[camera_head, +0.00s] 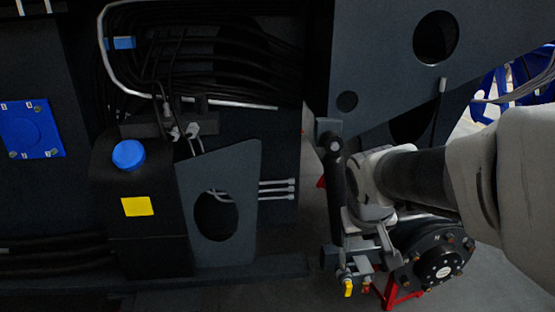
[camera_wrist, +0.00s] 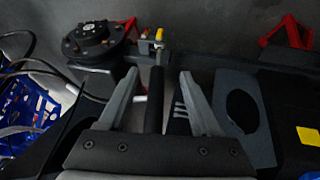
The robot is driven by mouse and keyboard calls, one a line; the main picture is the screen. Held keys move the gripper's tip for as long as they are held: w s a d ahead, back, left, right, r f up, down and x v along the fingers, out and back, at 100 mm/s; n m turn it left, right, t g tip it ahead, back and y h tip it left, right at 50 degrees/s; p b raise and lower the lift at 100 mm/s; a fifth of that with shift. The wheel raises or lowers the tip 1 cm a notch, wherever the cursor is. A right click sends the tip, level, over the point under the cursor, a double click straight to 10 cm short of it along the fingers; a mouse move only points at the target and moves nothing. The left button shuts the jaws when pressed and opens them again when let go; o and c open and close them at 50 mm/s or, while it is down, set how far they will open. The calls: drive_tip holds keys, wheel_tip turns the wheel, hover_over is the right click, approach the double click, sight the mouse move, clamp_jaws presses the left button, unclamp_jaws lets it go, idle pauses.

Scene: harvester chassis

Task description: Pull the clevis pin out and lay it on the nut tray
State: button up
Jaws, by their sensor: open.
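My gripper (camera_head: 368,240) is at the right side of a dark upright cylinder (camera_head: 336,195) in the head view. In the wrist view its two grey fingers (camera_wrist: 158,75) stand wide apart and nothing is gripped. The same cylinder (camera_wrist: 155,98) shows between the fingers there; I cannot tell whether they touch it. A light round pin end (camera_head: 335,145) shows at the cylinder's upper joint; I cannot tell for certain that it is the clevis pin. I cannot make out the nut tray in either view.
A wheel hub (camera_head: 440,262) with bolts stands right of the gripper. A yellow-handled valve (camera_head: 348,287) sits below it. A black tank (camera_head: 145,225) with a blue cap and a plate with an oval hole (camera_head: 240,165) stand left. Dark chassis panels fill the back.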

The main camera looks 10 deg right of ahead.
drive_tip(key=w+d+f, duration=0.4)
drive_tip(key=w+f, duration=0.1)
drive_tip(key=w, duration=0.1)
drive_tip(key=y+p, duration=0.2)
drive_tip(key=y, duration=0.1)
hover_over(349, 285)
drive_tip(key=s, duration=0.6)
wheel_tip(349, 285, down, 23)
drive_tip(key=shift+n, duration=0.4)
drive_tip(key=b+x, duration=0.1)
drive_tip(key=x, duration=0.4)
drive_tip(key=b+x, duration=0.2)
drive_tip(key=x, duration=0.4)
drive_tip(key=b+x, duration=0.2)
drive_tip(key=x, duration=0.4)
drive_tip(key=shift+s+d+f, duration=0.1)
drive_tip(key=shift+s+d, duration=0.15)
drive_tip(key=shift+d, duration=0.1)
drive_tip(key=shift+c, duration=0.3)
clamp_jaws()
